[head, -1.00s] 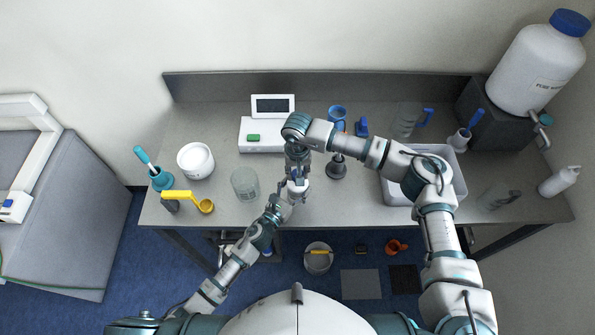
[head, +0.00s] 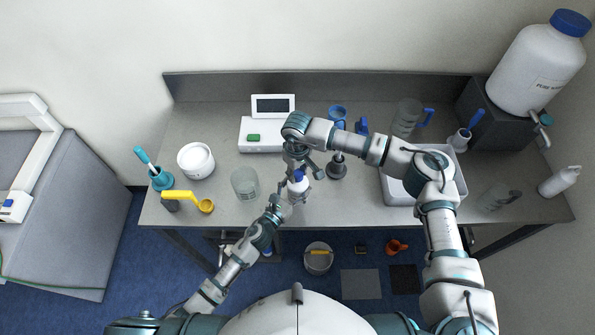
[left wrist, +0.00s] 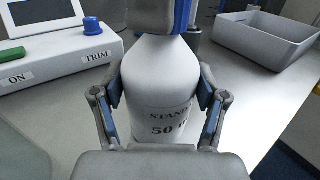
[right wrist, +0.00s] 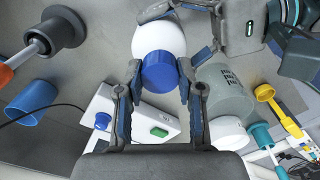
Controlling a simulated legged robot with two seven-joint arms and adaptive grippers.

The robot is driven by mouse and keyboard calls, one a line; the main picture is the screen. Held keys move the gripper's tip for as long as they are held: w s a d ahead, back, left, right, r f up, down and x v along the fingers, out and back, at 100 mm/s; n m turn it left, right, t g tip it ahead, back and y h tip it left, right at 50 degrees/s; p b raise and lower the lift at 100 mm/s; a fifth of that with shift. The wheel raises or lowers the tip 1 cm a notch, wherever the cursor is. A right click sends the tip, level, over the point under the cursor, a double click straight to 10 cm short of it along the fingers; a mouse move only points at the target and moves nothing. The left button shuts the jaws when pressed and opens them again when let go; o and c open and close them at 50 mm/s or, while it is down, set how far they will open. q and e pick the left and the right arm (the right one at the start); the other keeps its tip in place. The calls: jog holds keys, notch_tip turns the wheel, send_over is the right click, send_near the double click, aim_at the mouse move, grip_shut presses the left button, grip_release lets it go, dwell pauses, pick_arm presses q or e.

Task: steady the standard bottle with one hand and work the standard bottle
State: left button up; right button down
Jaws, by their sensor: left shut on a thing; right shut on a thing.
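The standard bottle (head: 299,192) is white with a blue cap (right wrist: 159,72) and stands upright near the table's front edge. My left gripper (left wrist: 160,92) is shut on the bottle's body, one finger on each side, above the printed label. My right gripper (right wrist: 159,84) comes down from above and is shut on the blue cap, with a finger on either side of it. The cap's top is cut off in the left wrist view. The cap's lower rim and thread cannot be made out.
A white instrument (head: 262,135) with a screen and green button stands behind the bottle. A clear beaker (head: 244,183) is close on the left, and a dark stand (head: 336,168) is behind on the right. A grey tray (head: 397,190) lies further right.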

aim_at(298, 173)
jog(key=shift+r, duration=1.15)
jog(key=shift+r, duration=2.05)
